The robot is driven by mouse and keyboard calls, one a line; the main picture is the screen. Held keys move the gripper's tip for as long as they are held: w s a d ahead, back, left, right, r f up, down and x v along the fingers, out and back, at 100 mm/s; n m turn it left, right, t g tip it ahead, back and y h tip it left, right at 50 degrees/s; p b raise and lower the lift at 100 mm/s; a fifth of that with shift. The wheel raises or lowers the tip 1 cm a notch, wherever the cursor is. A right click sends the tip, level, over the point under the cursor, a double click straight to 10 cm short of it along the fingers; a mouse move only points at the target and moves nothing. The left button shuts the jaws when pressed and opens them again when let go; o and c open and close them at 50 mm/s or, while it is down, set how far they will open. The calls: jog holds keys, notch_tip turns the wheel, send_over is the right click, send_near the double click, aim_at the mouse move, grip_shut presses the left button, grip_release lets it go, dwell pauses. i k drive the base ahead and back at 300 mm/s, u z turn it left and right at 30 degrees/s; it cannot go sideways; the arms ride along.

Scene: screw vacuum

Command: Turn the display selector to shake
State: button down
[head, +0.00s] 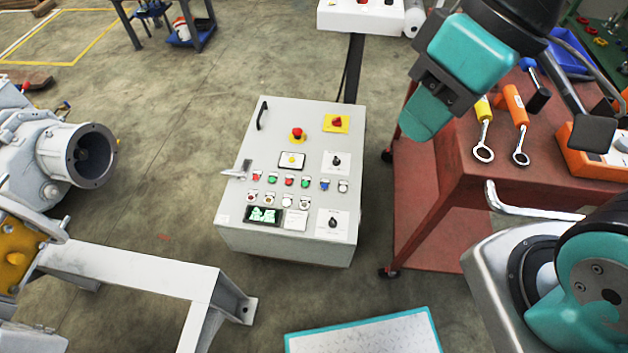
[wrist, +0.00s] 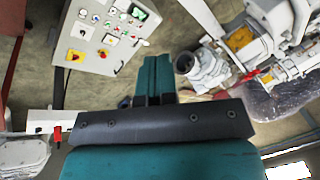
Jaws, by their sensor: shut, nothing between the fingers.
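A grey control box (head: 235,225) stands on the floor mid-picture, its sloping panel facing up. It has two black rotary knobs on white labels at the right: an upper knob (head: 336,160) and a lower knob (head: 333,223). A small lit display (head: 263,215) is at lower left. The label text is too small to read, so I cannot tell which knob is the display selector or where it points. My teal gripper (head: 415,125) is shut and empty, up and right of the box, apart from it. In the wrist view the gripper (wrist: 155,62) points away from the panel (wrist: 88,48).
A red workbench (head: 440,160) with ring-ended tools stands right of the box. Grey machinery (head: 55,150) and a metal frame (head: 150,275) are at the left. A teal-edged plate (head: 365,335) lies in front. The panel also carries several buttons and a red emergency stop (head: 297,134).

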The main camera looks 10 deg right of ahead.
aim_at(332, 222)
jog(key=u, duration=2.05)
jog(key=k, duration=0.6)
jog(key=z, duration=1.45)
